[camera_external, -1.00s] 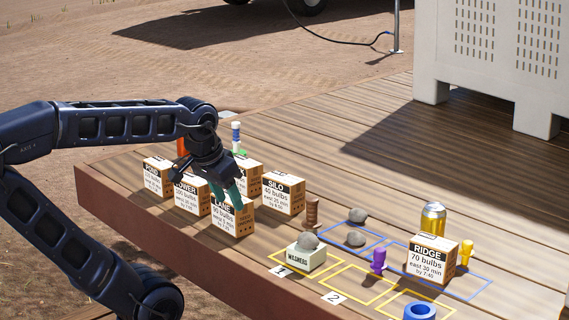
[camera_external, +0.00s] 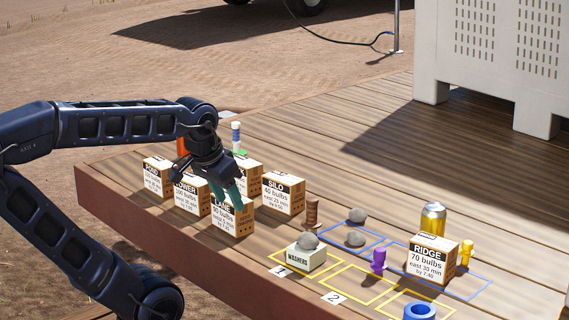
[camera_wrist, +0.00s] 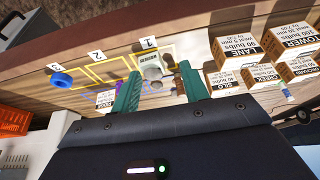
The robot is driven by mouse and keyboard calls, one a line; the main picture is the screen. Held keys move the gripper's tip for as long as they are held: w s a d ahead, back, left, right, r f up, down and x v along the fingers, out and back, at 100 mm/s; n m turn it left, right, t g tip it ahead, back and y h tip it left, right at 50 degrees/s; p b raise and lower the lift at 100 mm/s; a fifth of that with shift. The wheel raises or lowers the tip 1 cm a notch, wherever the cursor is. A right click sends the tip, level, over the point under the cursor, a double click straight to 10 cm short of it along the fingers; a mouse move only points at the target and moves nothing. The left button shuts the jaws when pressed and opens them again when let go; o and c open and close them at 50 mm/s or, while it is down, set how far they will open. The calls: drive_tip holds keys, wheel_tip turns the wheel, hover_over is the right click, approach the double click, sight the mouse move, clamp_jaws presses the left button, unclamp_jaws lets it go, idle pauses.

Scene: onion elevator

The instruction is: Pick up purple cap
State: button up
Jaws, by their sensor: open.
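The purple cap (camera_external: 378,261) is a small upright purple piece on the wooden deck, beside the yellow-outlined squares and left of the RIDGE box. It also shows small in the wrist view (camera_wrist: 105,99), left of my green fingers and partly hidden. My gripper (camera_external: 232,190) is above the LANE box, well to the left of the purple cap. In the wrist view my gripper (camera_wrist: 159,72) has its two green fingers spread apart with nothing held between them.
Boxes labelled LANE (camera_external: 232,219), SILO (camera_external: 284,196) and others cluster under my gripper. A WASHERS block (camera_external: 303,260) with a grey stone on top, a brown spool (camera_external: 312,211), the RIDGE box (camera_external: 432,262) and a blue ring (camera_external: 420,311) stand near the purple cap.

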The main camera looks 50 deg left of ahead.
idle(0.4)
drive_tip(key=shift+o, duration=0.6)
drive_tip(key=n+g+h, duration=0.3)
drive_tip(key=n+h, duration=0.1)
drive_tip(key=n, duration=1.8)
approach(379, 249)
drive_tip(key=shift+x, duration=5.5)
